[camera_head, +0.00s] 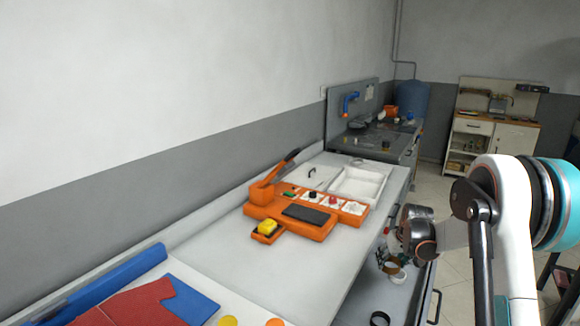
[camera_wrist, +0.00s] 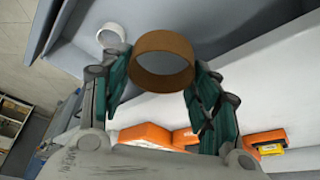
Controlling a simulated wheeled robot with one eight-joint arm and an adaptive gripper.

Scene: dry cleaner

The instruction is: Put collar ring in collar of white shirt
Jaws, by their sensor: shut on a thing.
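My gripper (camera_wrist: 160,85) is shut on a brown collar ring (camera_wrist: 163,41), which sits between its teal fingers in the wrist view. In the head view my gripper (camera_head: 387,259) is low, beside the right edge of the counter, over an open drawer, and the ring there is small and partly hidden. I cannot make out a white shirt in either view. A red folded garment (camera_head: 137,306) lies on a blue board (camera_head: 192,303) at the lower left of the head view.
A white ring (camera_wrist: 112,35) lies past my fingers, and a black ring (camera_head: 380,318) is in the drawer (camera_head: 361,300). An orange tool station (camera_head: 307,227) stands on the counter (camera_head: 290,262), with a white tray (camera_head: 357,185) behind. The counter's middle is clear.

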